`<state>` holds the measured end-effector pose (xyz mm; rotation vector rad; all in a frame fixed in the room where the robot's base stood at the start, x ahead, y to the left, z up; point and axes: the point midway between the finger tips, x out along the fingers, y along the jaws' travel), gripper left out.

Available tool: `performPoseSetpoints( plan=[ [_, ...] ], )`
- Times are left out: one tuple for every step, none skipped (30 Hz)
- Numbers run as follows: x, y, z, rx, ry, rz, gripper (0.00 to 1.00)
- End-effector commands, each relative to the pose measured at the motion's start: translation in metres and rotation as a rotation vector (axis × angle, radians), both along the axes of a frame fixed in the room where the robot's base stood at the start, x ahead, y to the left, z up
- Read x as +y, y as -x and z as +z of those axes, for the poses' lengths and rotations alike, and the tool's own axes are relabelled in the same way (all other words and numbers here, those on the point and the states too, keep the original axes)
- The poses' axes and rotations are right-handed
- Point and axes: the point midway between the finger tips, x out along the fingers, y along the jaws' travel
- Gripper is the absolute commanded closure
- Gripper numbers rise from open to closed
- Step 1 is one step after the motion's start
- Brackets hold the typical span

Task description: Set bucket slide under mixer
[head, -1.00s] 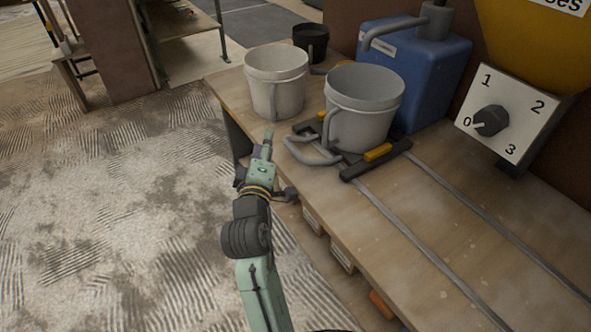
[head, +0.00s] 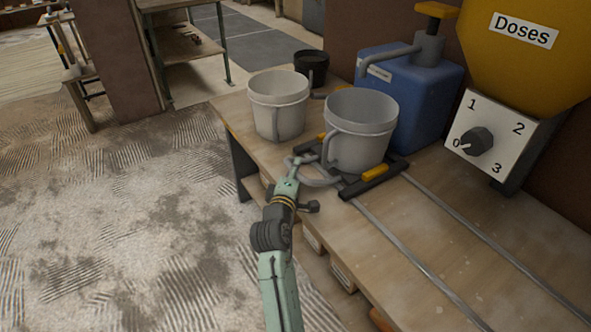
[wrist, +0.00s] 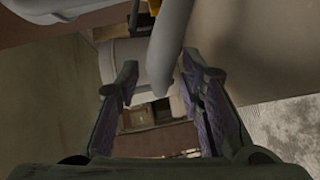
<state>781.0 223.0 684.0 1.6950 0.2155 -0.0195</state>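A grey bucket (head: 370,112) stands upright on the slide (head: 391,179), a dark frame with yellow clips, at the far end of two rails. The slide's grey loop handle (head: 322,183) sticks out over the table's left edge. My gripper (head: 296,162) is at this handle in the head view. In the wrist view my gripper (wrist: 162,82) is open, with the grey handle bar (wrist: 168,55) between its fingers and a gap visible beside the bar. Fingertip contact cannot be told. No mixer is clearly identifiable.
A second pale bucket (head: 278,108) stands left of the slide, with a black pot (head: 311,67) behind. A blue canister (head: 405,95) and a yellow Doses hopper (head: 525,50) with a dial stand behind. The rails (head: 440,212) run clear toward the lower right.

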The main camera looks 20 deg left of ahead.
Motion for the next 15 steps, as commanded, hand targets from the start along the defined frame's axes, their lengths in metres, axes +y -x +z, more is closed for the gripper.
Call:
performPoseSetpoints(
  plan=[
    [0.0003, -0.0033, -0.0001, 0.0, 0.0, 0.0, 0.65],
    [0.0005, -0.0044, -0.0005, 0.001, 0.0, 0.0, 0.65],
    [0.0007, -0.0056, -0.001, 0.001, 0.0, 0.0, 0.65],
    [0.0008, -0.0061, -0.0013, 0.001, 0.0, 0.0, 0.65],
    [0.0008, -0.0064, -0.0014, 0.001, 0.0, 0.0, 0.65],
    [0.0008, -0.0065, -0.0014, 0.001, 0.0, 0.0, 0.65],
    [0.0008, -0.0065, -0.0014, 0.001, 0.0, 0.0, 0.65],
    [0.0009, -0.0064, -0.0014, 0.001, 0.0, 0.0, 0.65],
    [0.0009, -0.0063, -0.0013, 0.001, 0.0, 0.0, 0.65],
    [0.0009, -0.0063, -0.0013, 0.001, 0.0, 0.0, 0.65],
    [0.0009, -0.0062, -0.0013, 0.001, 0.0, 0.0, 0.65],
    [0.0009, -0.0062, -0.0013, 0.001, 0.0, 0.0, 0.68],
    [0.0009, -0.0062, -0.0012, 0.001, 0.0, 0.0, 0.7],
    [0.0009, -0.0061, -0.0012, 0.001, 0.0, 0.0, 0.72],
    [0.001, -0.0061, -0.0011, 0.001, 0.0, 0.0, 0.75]
  ],
)
